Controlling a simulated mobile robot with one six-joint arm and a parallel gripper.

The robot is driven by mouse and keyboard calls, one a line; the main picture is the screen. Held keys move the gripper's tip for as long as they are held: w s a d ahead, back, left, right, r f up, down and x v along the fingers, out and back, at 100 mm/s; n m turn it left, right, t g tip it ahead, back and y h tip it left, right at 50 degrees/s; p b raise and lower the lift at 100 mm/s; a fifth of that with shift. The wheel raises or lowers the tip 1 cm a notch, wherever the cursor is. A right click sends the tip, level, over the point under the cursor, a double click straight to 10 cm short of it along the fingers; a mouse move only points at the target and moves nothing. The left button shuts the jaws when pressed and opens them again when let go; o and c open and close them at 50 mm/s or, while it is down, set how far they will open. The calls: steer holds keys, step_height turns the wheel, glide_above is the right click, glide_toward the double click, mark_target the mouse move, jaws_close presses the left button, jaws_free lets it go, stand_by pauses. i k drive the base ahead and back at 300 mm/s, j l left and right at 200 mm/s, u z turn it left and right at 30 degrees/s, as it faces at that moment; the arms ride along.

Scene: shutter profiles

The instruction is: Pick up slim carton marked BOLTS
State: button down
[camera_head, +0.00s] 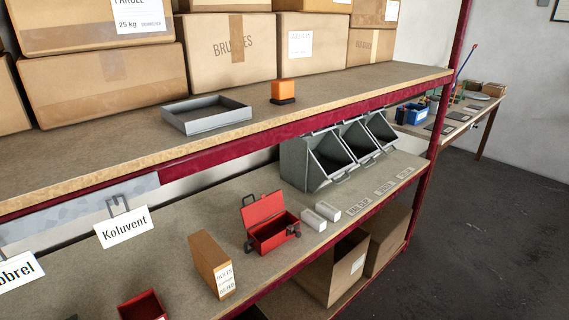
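A slim brown carton (208,262) stands upright on the lower shelf, near its front edge, at the bottom middle of the head view. A white label with small dark print is on its narrow face; its top line looks like BOLTS, though the print is hard to read. The carton's broad side and top also show, and nothing covers it. My gripper is not in view.
An open red toolbox (272,235) stands behind and right of the carton, and a red bin (142,306) at its lower left. Two small white boxes (320,214) and grey tilted bins (335,152) are further right. The upper shelf (330,88) overhangs behind.

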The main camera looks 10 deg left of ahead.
mark_target(215, 266)
steer(key=k+u, duration=0.15)
steer(key=u, duration=1.05)
steer(key=i+l, duration=0.3)
steer(key=i, duration=0.2)
steer(key=i+l, duration=0.3)
steer(key=i, duration=0.25)
steer(key=k+z, duration=0.05)
